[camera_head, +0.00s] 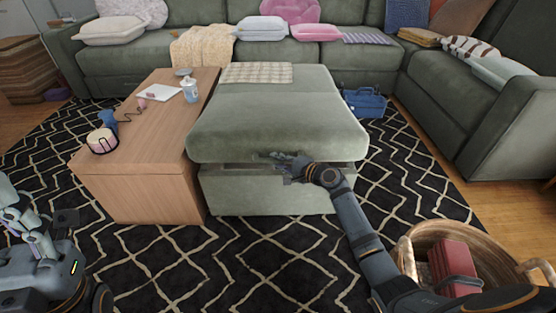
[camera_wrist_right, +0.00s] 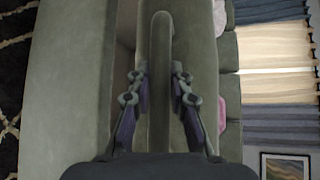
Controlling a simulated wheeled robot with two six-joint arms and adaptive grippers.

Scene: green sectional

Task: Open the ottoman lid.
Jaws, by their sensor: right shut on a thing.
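The grey-green ottoman stands at the middle of the head view. Its thick padded lid (camera_head: 275,120) sits over the base (camera_head: 270,190), with a narrow dark gap below the lid's front edge. My right gripper (camera_head: 283,160) is at the middle of that front edge.
A folded knit cloth (camera_head: 255,72) lies on the lid's far end. A wooden table (camera_head: 140,165) with a cup (camera_head: 190,90) and small items stands close on the left. The green sectional (camera_head: 350,60) is behind. A wicker basket (camera_head: 408,255) holding a red object stands at the front right.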

